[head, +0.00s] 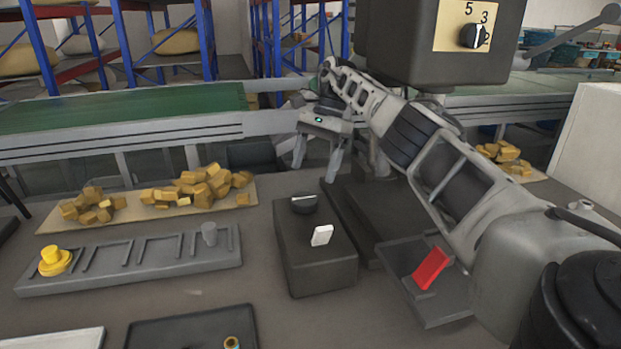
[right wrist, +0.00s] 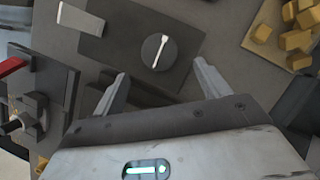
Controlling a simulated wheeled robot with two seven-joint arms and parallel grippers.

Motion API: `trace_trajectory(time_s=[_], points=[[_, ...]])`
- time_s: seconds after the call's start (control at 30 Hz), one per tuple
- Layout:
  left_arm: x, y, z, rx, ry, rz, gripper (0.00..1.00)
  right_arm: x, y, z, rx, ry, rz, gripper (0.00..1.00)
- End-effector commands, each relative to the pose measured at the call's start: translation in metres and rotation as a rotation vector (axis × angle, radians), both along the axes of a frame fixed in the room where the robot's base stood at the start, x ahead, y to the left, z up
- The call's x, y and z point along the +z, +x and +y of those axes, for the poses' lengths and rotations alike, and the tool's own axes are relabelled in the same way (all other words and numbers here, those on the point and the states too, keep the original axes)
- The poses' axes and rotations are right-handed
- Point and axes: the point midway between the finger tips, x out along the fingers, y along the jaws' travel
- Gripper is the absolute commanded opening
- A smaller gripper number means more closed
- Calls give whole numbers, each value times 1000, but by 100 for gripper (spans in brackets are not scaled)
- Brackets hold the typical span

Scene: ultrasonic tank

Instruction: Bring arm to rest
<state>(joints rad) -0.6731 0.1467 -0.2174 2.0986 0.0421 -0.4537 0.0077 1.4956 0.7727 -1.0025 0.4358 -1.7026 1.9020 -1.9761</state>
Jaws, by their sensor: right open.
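My right arm reaches in from the right side of the head view. Its gripper (head: 318,155) is open and empty, above and behind the dark control box (head: 318,260). The box bears a black round knob (head: 304,203) with a white pointer line and a white switch lever (head: 321,235). In the right wrist view, the knob (right wrist: 159,52) shows beyond the two spread fingers (right wrist: 158,90), apart from them. The white lever (right wrist: 80,19) is at the upper left there. My left gripper is out of view.
A red lever (head: 431,268) sits in a grey housing at the right. A dark machine head (head: 440,40) with a numbered dial hangs close above my right arm. Brass-coloured pieces (head: 190,188) lie on a board behind.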

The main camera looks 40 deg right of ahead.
Motion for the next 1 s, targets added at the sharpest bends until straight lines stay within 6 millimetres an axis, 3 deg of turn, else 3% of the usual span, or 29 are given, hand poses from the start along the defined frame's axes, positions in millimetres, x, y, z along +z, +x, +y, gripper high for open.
trace_trajectory(time_s=[0.13, 0.73, 1.0], points=[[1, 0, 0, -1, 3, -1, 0, 8, 0, -2, 1, 0, -1, 75], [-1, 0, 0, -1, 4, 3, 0, 7, 0, -3, 1, 0, 0, 75], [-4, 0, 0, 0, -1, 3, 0, -15, -1, 5, 3, -1, 3, 75]])
